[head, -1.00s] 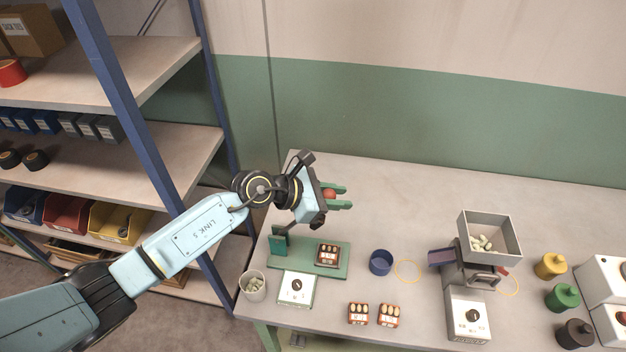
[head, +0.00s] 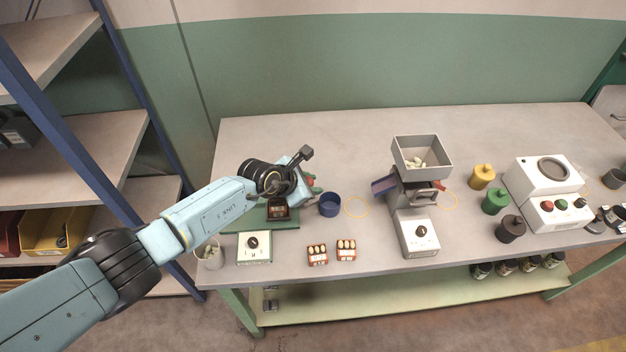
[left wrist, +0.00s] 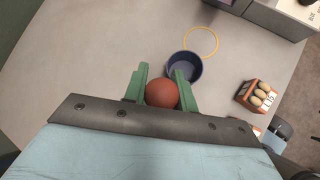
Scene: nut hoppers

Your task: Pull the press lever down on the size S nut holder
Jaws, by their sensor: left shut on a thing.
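My left gripper (head: 312,186) is shut on a round red knob (left wrist: 162,93), which sits between its green fingers in the left wrist view. I take the knob to be the end of the press lever; the lever's shaft is hidden behind my arm and gripper. The nut holder with a green base (head: 288,222) stands at the table's left, partly covered by my arm. A dark block with nuts (head: 279,210) sits on that base, below my gripper. A white dial box (head: 254,247) is in front. I cannot read a size mark. My right gripper is not in view.
A blue cup (head: 330,204) stands close right of my gripper, beside a yellow ring (head: 356,207). Two nut blocks (head: 317,255) lie in front. A grey hopper (head: 422,156) with nuts stands further right. Blue-posted shelves (head: 60,135) are at left.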

